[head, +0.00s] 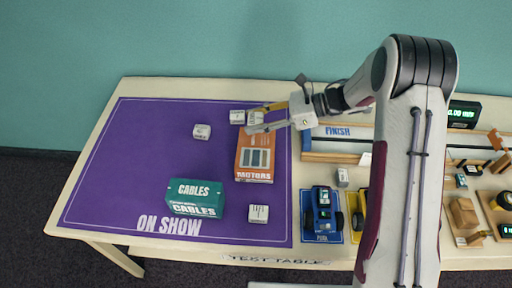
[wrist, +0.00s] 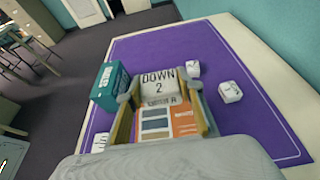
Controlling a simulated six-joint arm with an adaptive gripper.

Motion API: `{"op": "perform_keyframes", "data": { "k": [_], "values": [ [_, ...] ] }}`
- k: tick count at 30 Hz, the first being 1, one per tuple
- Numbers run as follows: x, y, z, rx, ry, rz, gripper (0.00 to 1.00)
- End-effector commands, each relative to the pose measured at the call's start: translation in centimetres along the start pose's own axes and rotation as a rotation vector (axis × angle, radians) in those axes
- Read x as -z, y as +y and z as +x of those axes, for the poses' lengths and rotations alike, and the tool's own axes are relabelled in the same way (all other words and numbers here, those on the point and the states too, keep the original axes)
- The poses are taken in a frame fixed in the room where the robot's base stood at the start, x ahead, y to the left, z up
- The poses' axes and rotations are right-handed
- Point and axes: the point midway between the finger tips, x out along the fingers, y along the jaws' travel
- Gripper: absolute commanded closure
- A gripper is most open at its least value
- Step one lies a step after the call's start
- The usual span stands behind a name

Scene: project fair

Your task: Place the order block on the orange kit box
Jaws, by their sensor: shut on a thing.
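A white block (wrist: 158,80) marked "DOWN 2" is between the fingers of my gripper (wrist: 161,92), which is shut on it. I take it as the order block; the lettering on its near face is hard to read. It also shows in the head view (head: 255,117), partly hidden by the fingers of my gripper (head: 257,121). The orange kit box (head: 254,158), marked "MOTORS", lies on the purple mat. The held block is over or just beyond the box's far end; I cannot tell whether they touch. The box also shows below the fingers in the wrist view (wrist: 184,124).
The purple mat (head: 130,160) has a green "CABLES" box (head: 194,198) and white blocks at back left (head: 202,131), back (head: 237,116) and front right (head: 258,213). A blue car (head: 322,212) stands right of the mat. The mat's left side is clear.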

Motion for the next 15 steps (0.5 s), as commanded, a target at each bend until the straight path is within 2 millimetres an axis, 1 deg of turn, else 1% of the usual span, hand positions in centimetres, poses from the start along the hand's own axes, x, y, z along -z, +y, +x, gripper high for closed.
{"op": "perform_keyframes", "data": {
  "k": [10, 15],
  "values": [
    [0.05, 0.01, 0.03, -0.001, 0.000, 0.000, 0.85],
    [0.90, 0.02, 0.38, -0.002, -0.001, 0.003, 0.85]
  ]
}}
